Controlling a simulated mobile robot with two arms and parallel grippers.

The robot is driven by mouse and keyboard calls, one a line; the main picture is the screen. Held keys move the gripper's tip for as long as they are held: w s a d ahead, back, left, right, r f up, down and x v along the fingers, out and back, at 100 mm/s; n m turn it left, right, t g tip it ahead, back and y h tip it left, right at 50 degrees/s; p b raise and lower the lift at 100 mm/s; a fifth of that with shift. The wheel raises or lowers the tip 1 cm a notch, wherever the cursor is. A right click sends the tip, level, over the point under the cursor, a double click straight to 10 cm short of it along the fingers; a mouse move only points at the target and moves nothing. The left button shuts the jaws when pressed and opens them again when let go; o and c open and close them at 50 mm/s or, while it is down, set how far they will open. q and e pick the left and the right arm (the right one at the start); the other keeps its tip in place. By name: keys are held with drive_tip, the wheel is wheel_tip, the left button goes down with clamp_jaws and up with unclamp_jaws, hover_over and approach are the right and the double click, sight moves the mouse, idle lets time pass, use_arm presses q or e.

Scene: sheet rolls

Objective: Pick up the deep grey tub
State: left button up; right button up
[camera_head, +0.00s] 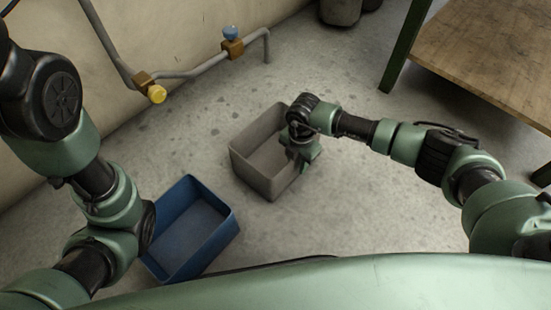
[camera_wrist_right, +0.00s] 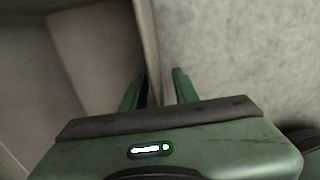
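The deep grey tub (camera_head: 253,172) stands upright on the floor near the middle of the head view. My right gripper (camera_head: 298,163) points down at the tub's right wall. In the right wrist view, the tub's rim and wall (camera_wrist_right: 147,40) run between the two fingers of the right gripper (camera_wrist_right: 159,78). One finger is on the inner side and one on the outer side, with a visible gap beside the outer finger, so the gripper looks open around the wall. My left arm shows at the left, but its gripper is not in view.
A blue tub (camera_head: 187,271) stands on the floor in front and to the left of the grey one. A wall pipe with a yellow valve (camera_head: 156,94) and a blue valve (camera_head: 231,33) runs behind. A wooden table (camera_head: 490,55) is at the back right. Floor between is clear.

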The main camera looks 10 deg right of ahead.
drive_tip(key=shift+f, duration=0.4)
drive_tip(key=shift+r, duration=0.1)
drive_tip(key=shift+c, duration=0.3)
clamp_jaws()
idle(0.8)
